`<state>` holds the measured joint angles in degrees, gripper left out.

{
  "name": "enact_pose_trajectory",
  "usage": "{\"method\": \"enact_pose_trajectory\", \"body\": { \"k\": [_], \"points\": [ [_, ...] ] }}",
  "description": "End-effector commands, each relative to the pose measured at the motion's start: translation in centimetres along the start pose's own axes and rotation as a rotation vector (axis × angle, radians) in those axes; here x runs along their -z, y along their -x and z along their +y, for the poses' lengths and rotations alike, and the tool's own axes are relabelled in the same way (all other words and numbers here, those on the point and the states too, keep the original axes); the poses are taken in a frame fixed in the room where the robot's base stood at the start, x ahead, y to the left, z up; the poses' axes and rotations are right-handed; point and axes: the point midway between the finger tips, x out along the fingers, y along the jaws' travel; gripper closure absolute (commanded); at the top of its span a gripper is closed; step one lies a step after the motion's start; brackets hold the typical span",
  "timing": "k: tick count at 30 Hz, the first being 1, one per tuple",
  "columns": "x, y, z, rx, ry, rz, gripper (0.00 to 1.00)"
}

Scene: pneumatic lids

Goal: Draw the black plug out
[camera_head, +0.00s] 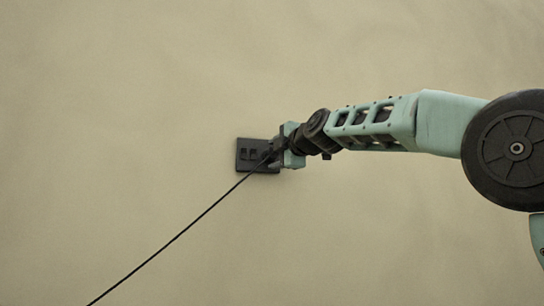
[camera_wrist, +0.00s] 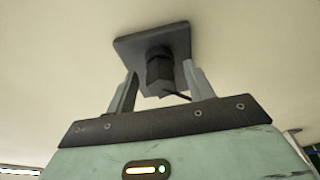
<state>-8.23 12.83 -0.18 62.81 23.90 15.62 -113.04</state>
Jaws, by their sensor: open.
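The black plug (camera_wrist: 159,70) sits against a dark square plate (camera_wrist: 130,45) on the pale surface, in the wrist view. The same plate (camera_head: 244,154) shows in the head view, where my gripper mostly hides the plug. My gripper (camera_wrist: 160,90) is open, with one finger on each side of the plug. A gap shows between the plug and each finger. In the head view my gripper (camera_head: 280,152) is at the plate's right part. A thin black cable (camera_head: 190,225) runs from the plug down to the lower left.
The plate's left part has small dark raised or recessed shapes (camera_head: 248,154); I cannot tell which. The pale surface (camera_head: 120,90) around the plate is bare, apart from the cable crossing it at lower left.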

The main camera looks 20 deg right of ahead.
Motion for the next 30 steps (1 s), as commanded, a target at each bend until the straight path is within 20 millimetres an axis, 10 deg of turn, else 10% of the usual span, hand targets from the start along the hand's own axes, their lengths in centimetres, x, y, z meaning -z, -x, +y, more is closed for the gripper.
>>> {"method": "enact_pose_trajectory", "body": {
  "k": [2,7,30],
  "points": [
    [0.0,0.0,0.0,0.000,0.000,0.000,0.47],
    [0.0,0.0,0.0,0.000,0.000,0.000,0.95],
    [0.4,1.5,-0.1,0.000,0.000,0.000,0.96]
  ]
}}
